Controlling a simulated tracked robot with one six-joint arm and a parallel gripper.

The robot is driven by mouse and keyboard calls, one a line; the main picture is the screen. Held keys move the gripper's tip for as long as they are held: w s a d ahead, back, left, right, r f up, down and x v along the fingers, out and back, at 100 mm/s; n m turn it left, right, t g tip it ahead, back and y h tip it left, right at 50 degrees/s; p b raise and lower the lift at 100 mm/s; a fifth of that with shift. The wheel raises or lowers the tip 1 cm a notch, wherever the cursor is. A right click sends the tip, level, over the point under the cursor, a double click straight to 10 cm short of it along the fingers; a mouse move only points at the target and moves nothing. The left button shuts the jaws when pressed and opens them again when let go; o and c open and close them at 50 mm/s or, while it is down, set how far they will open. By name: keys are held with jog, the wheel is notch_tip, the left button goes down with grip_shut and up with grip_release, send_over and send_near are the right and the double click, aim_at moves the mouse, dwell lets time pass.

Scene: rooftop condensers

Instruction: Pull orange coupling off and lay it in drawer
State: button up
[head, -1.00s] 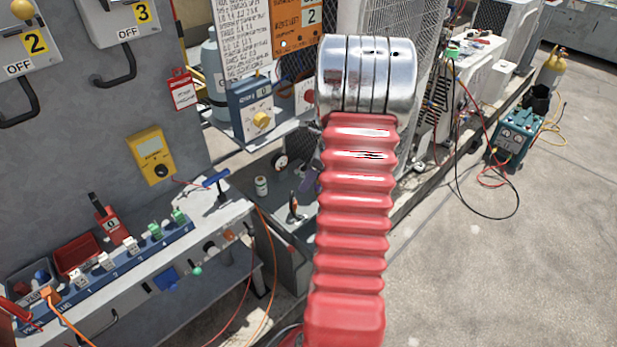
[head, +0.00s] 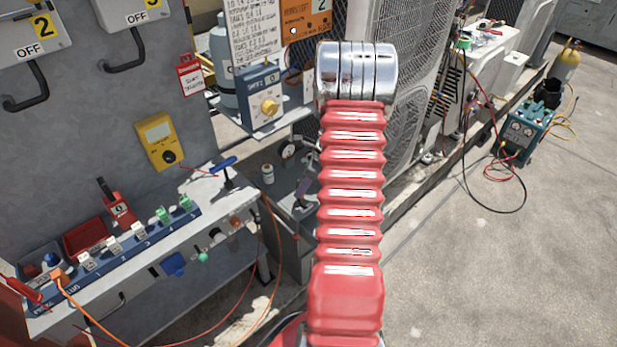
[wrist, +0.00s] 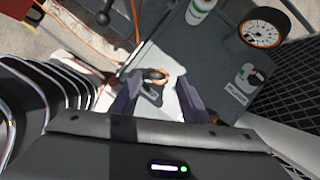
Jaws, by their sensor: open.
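An orange and black ring-shaped piece (wrist: 155,74), possibly the coupling, shows in the wrist view between and just beyond my fingertips. My gripper (wrist: 160,90) is open, with one dark finger on each side of it; I cannot tell whether either touches. In the head view my gripper (head: 304,188) is small and partly hidden behind my red arm, and the piece is not clear. A grey surface (wrist: 195,62) beyond the fingers holds a bottle and a gauge. I cannot tell whether it is the drawer. A grey bench (head: 130,280) with a handle stands at left.
A blue-handled valve (head: 222,165) stands on the bench. Orange and red cables (head: 275,240) hang beside it. Open concrete lies to the right.

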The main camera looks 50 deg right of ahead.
jog(key=shift+x, duration=1.9)
grip_shut()
